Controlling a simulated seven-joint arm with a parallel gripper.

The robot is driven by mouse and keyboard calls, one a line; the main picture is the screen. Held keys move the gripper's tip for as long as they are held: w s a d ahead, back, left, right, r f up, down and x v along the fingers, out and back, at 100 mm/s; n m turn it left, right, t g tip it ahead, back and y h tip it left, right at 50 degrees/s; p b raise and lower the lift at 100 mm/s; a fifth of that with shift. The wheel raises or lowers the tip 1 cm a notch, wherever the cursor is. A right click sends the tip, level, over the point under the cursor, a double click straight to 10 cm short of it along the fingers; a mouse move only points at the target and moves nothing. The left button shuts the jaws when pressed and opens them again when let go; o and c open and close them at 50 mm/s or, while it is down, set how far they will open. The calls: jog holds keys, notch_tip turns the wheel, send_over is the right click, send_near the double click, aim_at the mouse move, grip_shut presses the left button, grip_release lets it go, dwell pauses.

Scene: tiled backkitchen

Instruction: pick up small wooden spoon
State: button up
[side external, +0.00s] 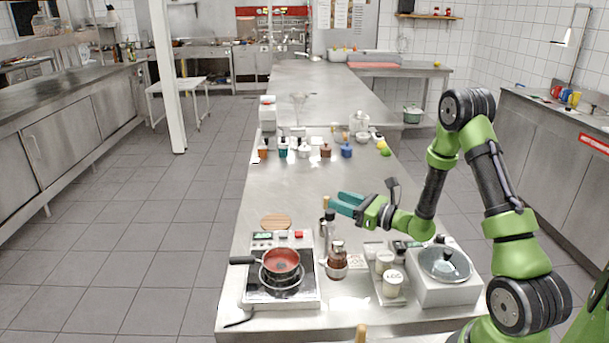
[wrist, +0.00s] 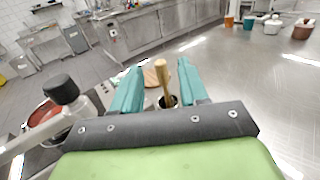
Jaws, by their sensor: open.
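A small wooden spoon (wrist: 163,80) shows its light wooden handle in the wrist view. It stands nearly upright in a dark holder (wrist: 167,103), and its lower end is hidden inside. In the side view the handle top (side external: 326,202) shows just left of my gripper (side external: 338,202). My gripper is open, with its teal fingers pointing left above the counter. In the wrist view the handle appears between the two fingers of my gripper (wrist: 160,68). I cannot tell whether the handle is within the fingers' reach or just beyond them; no contact is visible.
A hob (side external: 254,290) with a red pan (side external: 281,262) stands at front left. A brown-topped jar (side external: 337,262), a tray of white jars (side external: 392,280) and a lidded pot (side external: 446,264) stand nearby. A round wooden board (side external: 276,221) lies behind the hob.

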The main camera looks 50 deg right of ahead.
aim_at(326, 201)
jog(key=shift+w+a+f, duration=0.15)
jog(key=shift+w+f, duration=0.1)
jog(key=shift+w, duration=0.6)
jog(key=shift+w+a+f, duration=0.15)
jog(key=shift+w+f, duration=0.15)
jog(key=shift+w, duration=0.5)
jog(key=shift+w+a+f, duration=0.15)
jog(key=shift+w+f, duration=0.1)
jog(key=shift+w, duration=0.6)
grip_shut()
